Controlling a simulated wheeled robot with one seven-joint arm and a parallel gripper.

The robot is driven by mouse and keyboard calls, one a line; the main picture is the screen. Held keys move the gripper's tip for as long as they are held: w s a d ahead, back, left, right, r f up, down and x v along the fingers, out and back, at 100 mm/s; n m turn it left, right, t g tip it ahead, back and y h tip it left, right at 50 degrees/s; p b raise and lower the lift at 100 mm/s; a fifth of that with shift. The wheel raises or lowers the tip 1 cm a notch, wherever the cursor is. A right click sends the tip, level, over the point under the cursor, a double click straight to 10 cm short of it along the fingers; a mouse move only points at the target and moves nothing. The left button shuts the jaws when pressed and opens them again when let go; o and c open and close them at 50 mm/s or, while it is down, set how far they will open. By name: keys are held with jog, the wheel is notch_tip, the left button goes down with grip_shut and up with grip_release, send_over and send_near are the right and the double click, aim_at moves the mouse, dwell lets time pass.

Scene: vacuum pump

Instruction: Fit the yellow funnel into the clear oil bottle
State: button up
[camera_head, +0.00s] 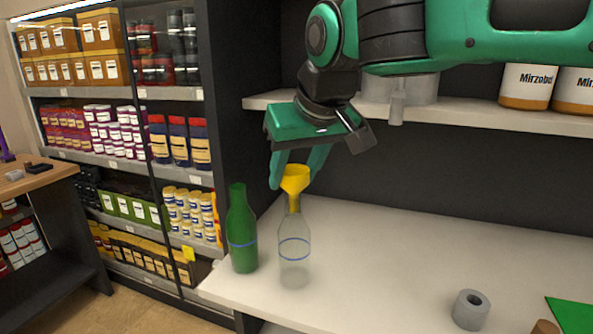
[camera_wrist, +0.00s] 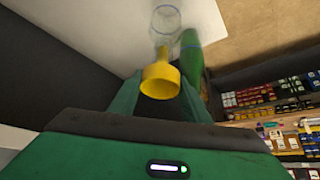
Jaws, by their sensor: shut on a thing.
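The yellow funnel (camera_head: 295,181) is upright between the green fingers of my gripper (camera_head: 298,170), which is shut on its wide cone. The clear oil bottle (camera_head: 294,252) stands upright on the white counter directly below the funnel. The funnel's spout is at the bottle's mouth; I cannot tell how far inside it reaches. In the wrist view, the funnel (camera_wrist: 160,80) lies between the fingertips (camera_wrist: 160,92), with the clear bottle (camera_wrist: 165,22) beyond it, its neck partly hidden by the funnel.
A green bottle (camera_head: 241,230) stands close to the left of the clear bottle. A grey ring (camera_head: 471,309) and a green sheet (camera_head: 572,314) lie at the counter's right front. A shelf (camera_head: 455,113) with white containers is above. The middle of the counter (camera_head: 400,250) is clear.

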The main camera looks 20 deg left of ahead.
jog(key=shift+f, duration=0.55)
jog(key=o, duration=1.1)
jog(key=v, duration=1)
jog(key=shift+d+r, duration=0.2)
jog(key=shift+r, duration=0.1)
jog(key=shift+s, duration=0.2)
